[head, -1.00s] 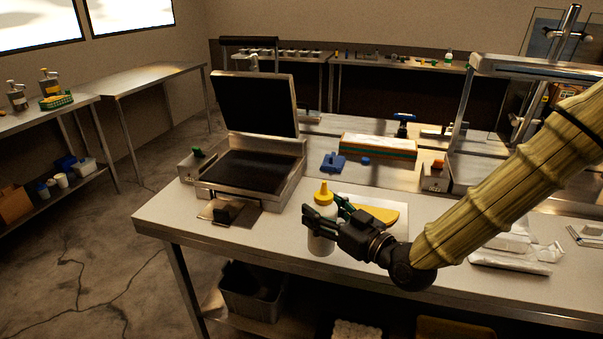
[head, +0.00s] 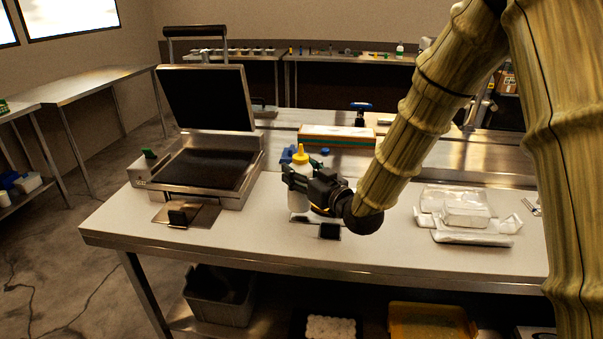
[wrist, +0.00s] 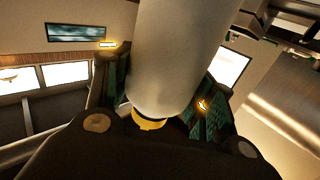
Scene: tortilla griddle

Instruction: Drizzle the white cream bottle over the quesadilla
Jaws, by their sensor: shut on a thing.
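The white cream bottle (head: 299,201) with a yellow nozzle cap stands upright in my gripper (head: 298,181) in the head view. My gripper is shut around its body. Whether its base touches the table cannot be told. In the wrist view the white bottle body (wrist: 180,55) fills the middle between the dark green finger pads, with its yellow cap at the lower end. The quesadilla is mostly hidden behind my gripper; only a small yellow patch (head: 320,210) shows under it, perhaps its edge.
The open press griddle (head: 205,168) stands at left on the white table (head: 240,235). A blue item (head: 287,155) and a long box (head: 337,135) lie behind the bottle. Clear-wrapped packages (head: 465,212) lie at right.

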